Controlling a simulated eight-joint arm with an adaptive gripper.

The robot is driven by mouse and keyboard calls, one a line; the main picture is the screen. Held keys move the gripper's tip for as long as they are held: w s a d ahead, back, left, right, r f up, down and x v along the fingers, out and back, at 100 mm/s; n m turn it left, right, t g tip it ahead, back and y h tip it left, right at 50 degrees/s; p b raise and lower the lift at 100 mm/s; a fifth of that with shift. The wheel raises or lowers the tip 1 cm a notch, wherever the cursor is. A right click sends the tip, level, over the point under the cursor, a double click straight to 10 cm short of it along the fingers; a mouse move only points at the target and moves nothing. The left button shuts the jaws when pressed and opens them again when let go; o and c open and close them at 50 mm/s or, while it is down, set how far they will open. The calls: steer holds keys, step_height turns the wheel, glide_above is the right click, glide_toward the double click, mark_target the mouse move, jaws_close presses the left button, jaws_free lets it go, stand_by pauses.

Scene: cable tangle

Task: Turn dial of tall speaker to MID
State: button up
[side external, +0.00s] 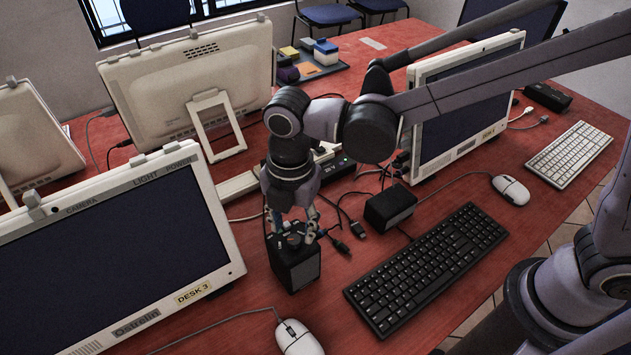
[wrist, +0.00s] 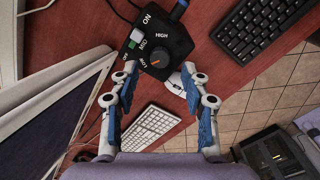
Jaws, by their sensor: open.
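HIGH, MID and LOW are printed around the dial; I cannot tell which one the mark points to. My gripper (side external: 292,222) points down just over the speaker's top. In the wrist view its open fingers (wrist: 158,74) are on either side of the dial, with nothing between them.
A lower black box (side external: 390,211) and loose cable plugs (side external: 350,236) lie right of the speaker. A black keyboard (side external: 427,268) lies further right. A white mouse (side external: 298,338) is in front. The DESK 3 monitor (side external: 120,262) stands close on the left.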

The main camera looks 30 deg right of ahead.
mark_target(293, 239)
steer(key=shift+f, duration=1.6)
jaws_close()
steer(key=shift+m, duration=0.3)
steer(key=m, duration=0.5)
steer(key=shift+m, duration=0.3)
steer(key=m, duration=0.5)
steer(key=shift+w, duration=0.1)
steer(key=shift+m, duration=0.4)
